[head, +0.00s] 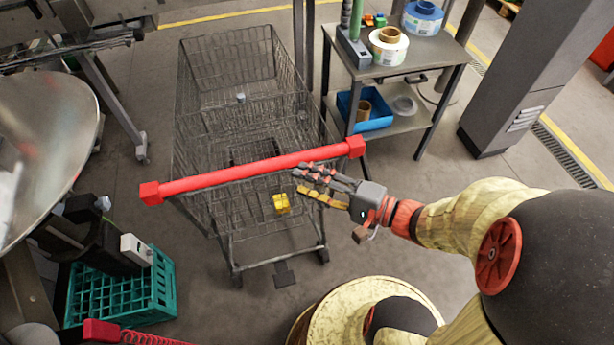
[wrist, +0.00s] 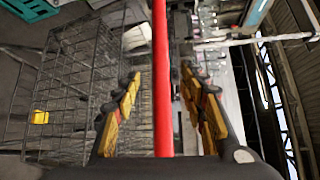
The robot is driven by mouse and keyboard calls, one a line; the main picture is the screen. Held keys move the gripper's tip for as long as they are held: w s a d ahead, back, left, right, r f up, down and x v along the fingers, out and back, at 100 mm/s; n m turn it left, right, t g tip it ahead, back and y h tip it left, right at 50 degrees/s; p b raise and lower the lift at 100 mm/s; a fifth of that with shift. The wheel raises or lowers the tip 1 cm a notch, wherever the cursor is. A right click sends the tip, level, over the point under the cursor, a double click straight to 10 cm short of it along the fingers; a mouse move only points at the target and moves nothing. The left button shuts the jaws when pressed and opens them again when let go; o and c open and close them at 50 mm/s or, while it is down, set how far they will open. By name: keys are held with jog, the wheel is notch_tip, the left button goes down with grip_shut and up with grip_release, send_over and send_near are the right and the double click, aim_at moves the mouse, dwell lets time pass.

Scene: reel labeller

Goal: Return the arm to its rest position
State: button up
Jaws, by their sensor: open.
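My gripper (head: 318,184) is at the end of my arm, which reaches in from the right in the head view. It is close to the right part of the red handle bar (head: 255,169) of a wire cart. In the wrist view my gripper (wrist: 163,100) has its two yellow-padded fingers spread wide. The red bar (wrist: 161,60) shows between them in the picture, with gaps on both sides. I cannot tell how far it is from the fingertips. Nothing is held.
The wire cart (head: 185,95) stands ahead, with a yellow item (head: 281,203) showing low in it. A teal crate (head: 160,285) is at lower left. A metal side table (head: 385,68) with label reels stands at upper right, beside a grey pillar (head: 535,70).

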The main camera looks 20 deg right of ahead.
dwell(0.3)
jog(key=s+a+f+g+h, duration=0.1)
jog(key=s+f+g, duration=0.5)
jog(key=s+f, duration=0.15)
jog(key=s+d+r+n+g+h, duration=0.1)
jog(key=s+d+n+g+h, duration=0.2)
jog(key=s+d+g+h, duration=0.15)
jog(key=w+d+r+n+t+h, duration=0.2)
jog(key=d+r+n+h, duration=0.3)
jog(key=r, duration=0.4)
jog(key=w+a+r+n+t, duration=0.2)
jog(key=a+r, duration=0.1)
jog(key=r, duration=0.4)
jog(key=shift+w+r+n+h+p, duration=0.15)
jog(key=shift+n+h+p, duration=0.25)
jog(key=shift+h+p, duration=0.05)
